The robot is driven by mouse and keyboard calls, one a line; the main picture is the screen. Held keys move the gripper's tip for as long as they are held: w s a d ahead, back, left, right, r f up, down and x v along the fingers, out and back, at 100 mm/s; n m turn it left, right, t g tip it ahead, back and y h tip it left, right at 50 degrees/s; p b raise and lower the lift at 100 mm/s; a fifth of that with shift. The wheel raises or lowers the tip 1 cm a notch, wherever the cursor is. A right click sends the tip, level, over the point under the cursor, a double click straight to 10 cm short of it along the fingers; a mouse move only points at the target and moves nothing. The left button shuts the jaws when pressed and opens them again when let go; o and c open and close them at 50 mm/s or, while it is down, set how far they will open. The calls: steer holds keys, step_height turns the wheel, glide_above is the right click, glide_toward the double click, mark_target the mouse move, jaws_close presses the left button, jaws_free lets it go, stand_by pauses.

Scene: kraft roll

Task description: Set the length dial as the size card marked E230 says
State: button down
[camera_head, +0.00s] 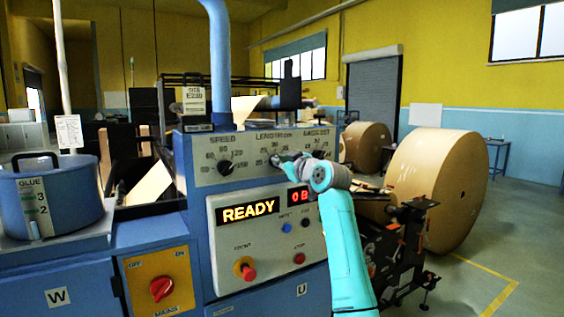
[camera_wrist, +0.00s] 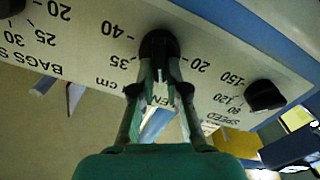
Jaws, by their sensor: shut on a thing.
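The machine's grey control panel (camera_head: 245,150) carries the speed, length and bags dials in a row. My gripper (camera_head: 277,160) is at the middle, length dial. In the wrist view my gripper (camera_wrist: 160,75) is shut on the black length dial knob (camera_wrist: 157,42), with a finger on either side. The scale around it shows 20, 35 and 40; its pointer direction is hidden by the fingers. A small white card (camera_head: 194,99) stands on top of the machine; its lettering is too small to read surely.
The speed dial (camera_head: 226,168) is left of the length dial and also shows in the wrist view (camera_wrist: 265,96). A lit READY display (camera_head: 248,212), a red 08-like readout (camera_head: 299,196) and buttons sit below. Glue pot (camera_head: 60,205) stands left; kraft roll (camera_head: 435,185) right.

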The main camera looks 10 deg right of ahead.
steer(key=shift+a+f+n, duration=0.1)
steer(key=shift+a+n, duration=0.05)
steer(key=shift+n, duration=1.55)
steer(key=c, duration=1.2)
jaws_free()
steer(key=v, duration=1.2)
